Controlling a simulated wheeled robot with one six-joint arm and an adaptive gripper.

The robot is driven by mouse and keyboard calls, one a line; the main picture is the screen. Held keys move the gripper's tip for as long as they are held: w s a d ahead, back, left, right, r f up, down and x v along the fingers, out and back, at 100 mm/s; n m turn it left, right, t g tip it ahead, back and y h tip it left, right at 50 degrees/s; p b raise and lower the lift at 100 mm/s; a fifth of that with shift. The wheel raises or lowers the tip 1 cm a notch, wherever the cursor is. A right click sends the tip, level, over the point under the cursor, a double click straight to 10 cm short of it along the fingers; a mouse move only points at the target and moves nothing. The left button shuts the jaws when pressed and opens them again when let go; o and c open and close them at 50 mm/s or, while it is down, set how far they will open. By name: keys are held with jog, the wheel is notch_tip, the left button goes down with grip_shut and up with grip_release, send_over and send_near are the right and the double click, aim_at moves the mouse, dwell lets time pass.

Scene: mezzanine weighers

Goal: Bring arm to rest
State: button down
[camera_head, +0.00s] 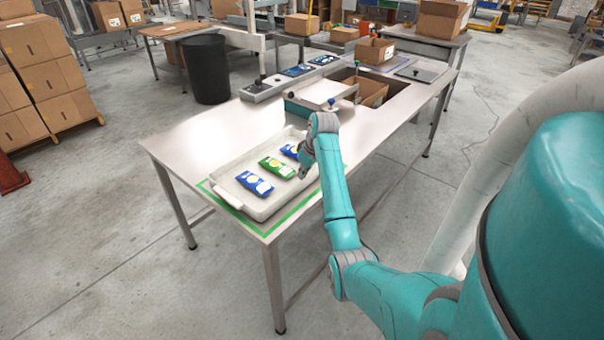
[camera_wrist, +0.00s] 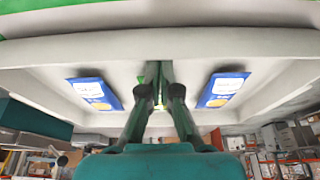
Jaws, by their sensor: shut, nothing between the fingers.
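My teal arm reaches over the steel table, and my gripper (camera_head: 306,170) is low over the right side of a white tray. The gripper also shows in the wrist view (camera_wrist: 160,93), shut and empty, with its dark fingertips close together.
A green outline (camera_head: 291,218) frames the tray on the steel table (camera_head: 185,142). Behind stand a weighing platform (camera_head: 322,94), an open carton (camera_head: 370,92) and a grey scale base (camera_head: 262,88). A black bin (camera_head: 206,70) stands behind the table. The floor in front is clear.

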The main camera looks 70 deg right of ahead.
jog(key=v, duration=0.7)
jog(key=shift+r, duration=0.1)
